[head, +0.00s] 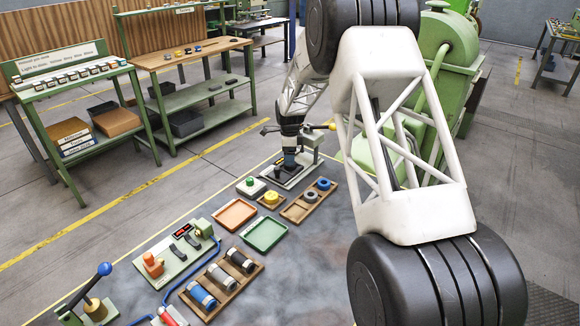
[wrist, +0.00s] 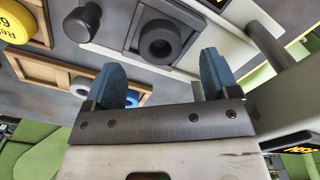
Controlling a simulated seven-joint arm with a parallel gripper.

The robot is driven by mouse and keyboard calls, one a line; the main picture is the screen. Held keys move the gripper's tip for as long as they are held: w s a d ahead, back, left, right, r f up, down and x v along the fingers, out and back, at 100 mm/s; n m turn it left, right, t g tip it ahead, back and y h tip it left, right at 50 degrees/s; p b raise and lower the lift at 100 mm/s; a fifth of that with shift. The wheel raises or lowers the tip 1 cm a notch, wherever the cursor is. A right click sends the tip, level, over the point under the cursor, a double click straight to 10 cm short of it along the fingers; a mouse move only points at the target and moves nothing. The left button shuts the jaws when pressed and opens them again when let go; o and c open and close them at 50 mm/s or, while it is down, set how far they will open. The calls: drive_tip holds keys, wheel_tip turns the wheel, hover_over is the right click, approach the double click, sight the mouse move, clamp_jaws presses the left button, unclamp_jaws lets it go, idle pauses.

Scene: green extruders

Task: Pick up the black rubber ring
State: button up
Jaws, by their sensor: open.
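A black ring (wrist: 159,46) with a round hole shows in the wrist view, lying on a dark square piece on a pale metal plate. My gripper (wrist: 163,82) has its two blue fingertips spread wide, with nothing between them. The ring appears beyond the fingertips, in line with the gap and apart from them. In the head view my gripper (head: 289,161) hangs low over the metal plate at the far end of the mat; the ring cannot be made out there.
A black knob (wrist: 82,23) stands beside the ring. A wooden tray (head: 293,213) holds a grey ring (head: 310,196) and a blue ring (head: 323,184). A yellow roll (head: 271,197) sits nearby. Orange (head: 235,200) and green (head: 248,234) trays are nearer. A lever press stands beside my gripper.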

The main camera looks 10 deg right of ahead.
drive_tip(key=shift+f, duration=1.9)
drive_tip(key=c, duration=1.1)
drive_tip(key=shift+o, duration=0.2)
drive_tip(key=shift+r, duration=0.15)
drive_tip(key=shift+r, duration=1.5)
drive_tip(key=shift+s+r, duration=0.2)
drive_tip(key=shift+s, duration=0.1)
drive_tip(key=s+d+r, duration=0.1)
drive_tip(key=s, duration=1.4)
drive_tip(key=shift+s+r, duration=0.15)
drive_tip(key=shift+r, duration=0.05)
